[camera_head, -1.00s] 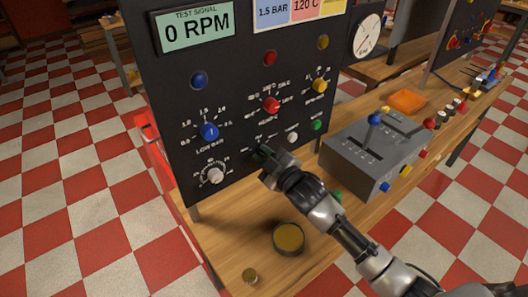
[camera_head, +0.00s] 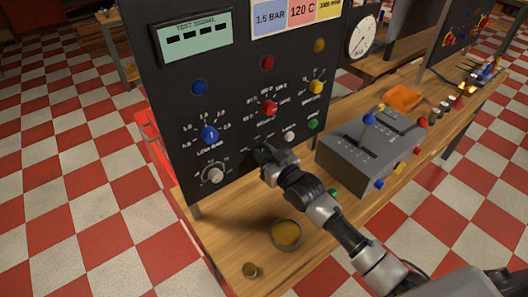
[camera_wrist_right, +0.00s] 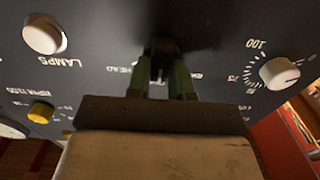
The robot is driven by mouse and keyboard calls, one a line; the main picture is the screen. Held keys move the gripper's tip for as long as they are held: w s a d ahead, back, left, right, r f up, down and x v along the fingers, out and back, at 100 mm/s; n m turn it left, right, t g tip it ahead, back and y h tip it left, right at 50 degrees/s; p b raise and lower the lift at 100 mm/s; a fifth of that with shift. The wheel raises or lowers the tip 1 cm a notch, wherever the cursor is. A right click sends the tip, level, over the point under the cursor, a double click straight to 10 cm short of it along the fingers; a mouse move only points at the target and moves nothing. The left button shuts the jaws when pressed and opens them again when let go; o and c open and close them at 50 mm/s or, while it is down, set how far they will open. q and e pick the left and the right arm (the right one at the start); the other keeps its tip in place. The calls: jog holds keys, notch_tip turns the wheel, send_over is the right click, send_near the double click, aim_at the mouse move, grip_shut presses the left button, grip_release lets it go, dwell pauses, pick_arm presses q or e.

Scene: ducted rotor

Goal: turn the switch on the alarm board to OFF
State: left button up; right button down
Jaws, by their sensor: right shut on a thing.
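The alarm board (camera_head: 165,75) is a dark upright panel with knobs, lamps and a display. My right gripper (camera_head: 262,157) is at its lower middle, pressed close to the panel face. In the right wrist view its two greenish fingers (camera_wrist_right: 161,78) are shut on a small black switch knob (camera_wrist_right: 160,48). The fingers and shadow hide most of the switch and its labels, so I cannot read its position. The display (camera_head: 192,38) shows dashes. My left gripper is not in view.
A white knob (camera_head: 215,175) is left of the gripper; a white button (camera_head: 289,136) and green button (camera_head: 313,124) are right. A grey lever box (camera_head: 360,155) stands on the bench to the right. A round yellow-topped dish (camera_head: 286,234) sits in front.

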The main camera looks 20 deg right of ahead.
jog(key=shift+f, duration=0.1)
dwell(0.4)
jog(key=c, duration=1)
grip_release()
jog(key=b+v, duration=0.1)
jog(key=v, duration=0.9)
jog(key=shift+s+b, duration=0.35)
jog(key=shift+s, duration=0.05)
jog(key=shift+d, duration=0.15)
